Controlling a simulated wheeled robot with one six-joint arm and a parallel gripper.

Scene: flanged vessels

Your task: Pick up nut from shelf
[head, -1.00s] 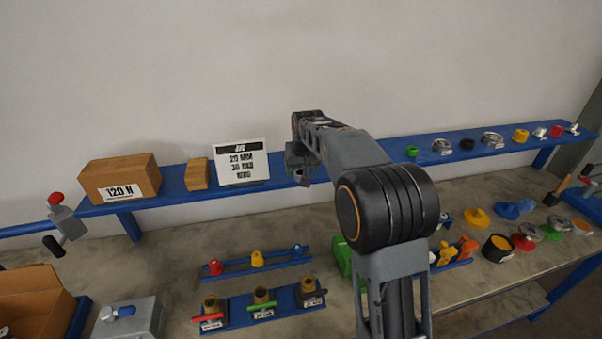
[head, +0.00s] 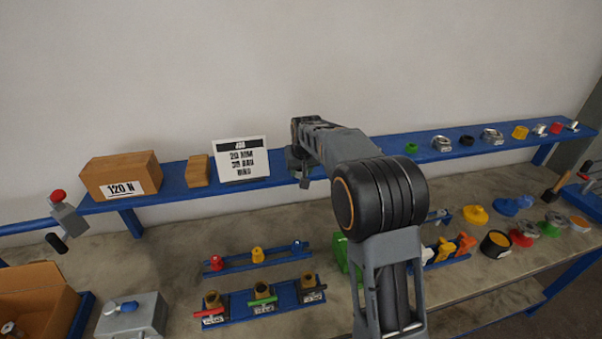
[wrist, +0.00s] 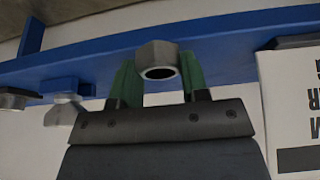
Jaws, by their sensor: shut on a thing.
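The nut (wrist: 158,56) is a grey metal hex piece with a dark round bore. In the wrist view it sits between the two green fingertips of my gripper (wrist: 158,72), which is shut on it. The blue shelf (wrist: 225,32) lies directly behind the nut in that view; I cannot tell whether the nut still touches it. In the head view my gripper (head: 304,180) is at the shelf (head: 182,203), just right of the job card, and the nut cannot be made out there.
The job card (head: 241,160), a wooden block (head: 197,171) and a "120 N" box (head: 120,177) stand left of my gripper. Two grey metal pieces, one of them here (wrist: 65,110), are left of the nut in the wrist view. Rings and caps line the shelf's right part.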

